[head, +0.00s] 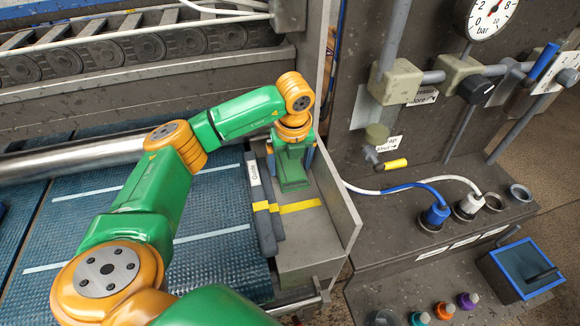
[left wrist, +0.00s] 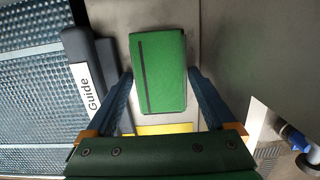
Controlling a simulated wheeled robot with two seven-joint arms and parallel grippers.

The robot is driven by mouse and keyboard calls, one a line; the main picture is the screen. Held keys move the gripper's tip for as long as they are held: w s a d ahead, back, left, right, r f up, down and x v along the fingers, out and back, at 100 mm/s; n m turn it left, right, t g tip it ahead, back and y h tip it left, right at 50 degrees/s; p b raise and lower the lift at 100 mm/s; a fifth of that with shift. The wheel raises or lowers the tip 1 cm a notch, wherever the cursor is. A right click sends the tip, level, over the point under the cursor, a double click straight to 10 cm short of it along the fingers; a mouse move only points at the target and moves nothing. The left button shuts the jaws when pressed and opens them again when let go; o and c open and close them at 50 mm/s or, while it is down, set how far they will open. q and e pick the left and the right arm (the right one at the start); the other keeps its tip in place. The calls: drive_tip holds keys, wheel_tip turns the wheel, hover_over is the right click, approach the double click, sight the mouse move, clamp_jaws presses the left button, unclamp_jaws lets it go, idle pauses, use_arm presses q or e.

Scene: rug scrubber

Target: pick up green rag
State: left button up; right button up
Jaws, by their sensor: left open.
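The green rag (left wrist: 158,62) is a folded rectangle with a dark stripe along its left side. It lies on the grey metal ledge in the left wrist view. My left gripper (left wrist: 160,80) is open, with its blue fingers on either side of the rag's lower part. Whether the fingers touch the rag is unclear. In the head view my left gripper (head: 290,172) points down over the ledge, and its green body largely hides or blends with the rag. My right gripper is not in view.
A dark guide bar (head: 261,200) labelled "Guide" stands left of the gripper, beside the blue conveyor mat (head: 215,205). A raised metal wall (head: 340,195) edges the ledge on the right. Pipes, hoses and a pressure gauge (head: 490,15) stand farther right.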

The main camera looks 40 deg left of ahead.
use_arm(q)
drive_tip(key=shift+r, duration=0.1)
drive_tip(key=c, duration=1)
